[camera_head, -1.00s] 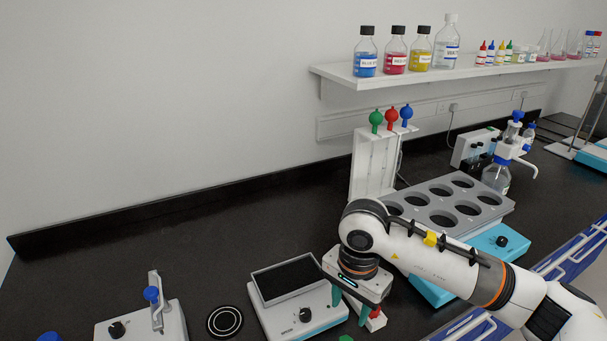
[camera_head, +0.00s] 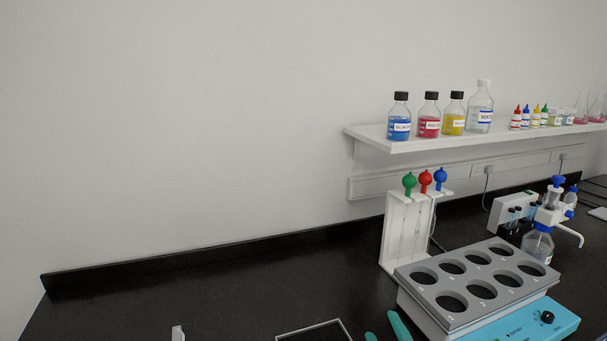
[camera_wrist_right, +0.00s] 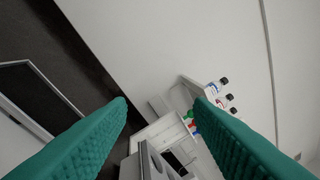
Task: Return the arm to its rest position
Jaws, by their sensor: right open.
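My right gripper (camera_head: 383,325) shows only as two green fingertips at the bottom edge of the head view, in front of the grey rack. The rest of that arm is below the picture. In the right wrist view the gripper (camera_wrist_right: 161,102) is open, its two green ribbed fingers wide apart with nothing between them. Past the fingertips, that view shows the wall and shelf, tilted. My left gripper is not in view.
A grey rack (camera_head: 445,285) with several round holes stands on a blue-fronted device (camera_head: 548,318). Behind it is a white stand (camera_head: 405,232) with green, red and blue knobs. A shelf (camera_head: 430,146) holds bottles. The black bench at left (camera_head: 200,300) is largely clear.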

